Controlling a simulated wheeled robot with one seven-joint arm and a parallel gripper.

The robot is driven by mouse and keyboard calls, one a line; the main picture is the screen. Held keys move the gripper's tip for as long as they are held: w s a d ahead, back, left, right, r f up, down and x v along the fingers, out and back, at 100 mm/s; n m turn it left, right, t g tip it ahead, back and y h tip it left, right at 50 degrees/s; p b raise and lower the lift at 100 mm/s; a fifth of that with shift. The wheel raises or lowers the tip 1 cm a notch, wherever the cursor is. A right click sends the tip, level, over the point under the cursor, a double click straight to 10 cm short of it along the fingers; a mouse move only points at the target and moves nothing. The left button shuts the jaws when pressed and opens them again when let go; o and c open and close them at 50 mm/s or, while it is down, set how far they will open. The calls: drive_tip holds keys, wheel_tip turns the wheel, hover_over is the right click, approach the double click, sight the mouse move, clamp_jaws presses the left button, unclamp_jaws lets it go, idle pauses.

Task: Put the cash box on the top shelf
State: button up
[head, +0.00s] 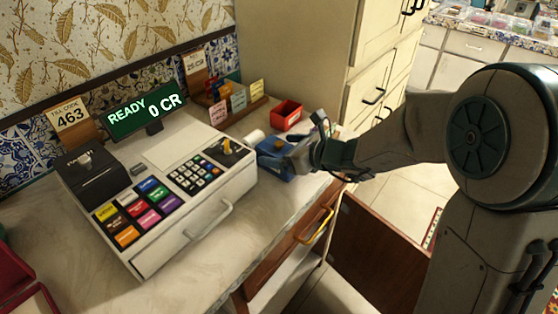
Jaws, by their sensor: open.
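A blue box (270,146), which looks like the cash box, sits on the counter (205,268) just right of the cash register. My gripper (297,154) reaches in from the right, with its open fingers at the right side of this box. The fingers and wrist hide part of the box, and I cannot tell whether they touch it. Below the counter, a cupboard stands open, with a pale shelf surface (283,272) partly in view. I cannot tell whether this is the top shelf.
The cash register (190,208) fills the counter's middle. A small red bin (287,115) and a card holder (236,104) stand behind the box. A brown open cupboard door (378,258) hangs below my arm. A red case (14,275) lies at the left edge.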

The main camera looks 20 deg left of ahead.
drive_tip(key=shift+w+a+f, duration=0.2)
drive_tip(key=shift+a, duration=0.35)
drive_tip(key=c, duration=1.3)
drive_tip(key=shift+r, duration=0.1)
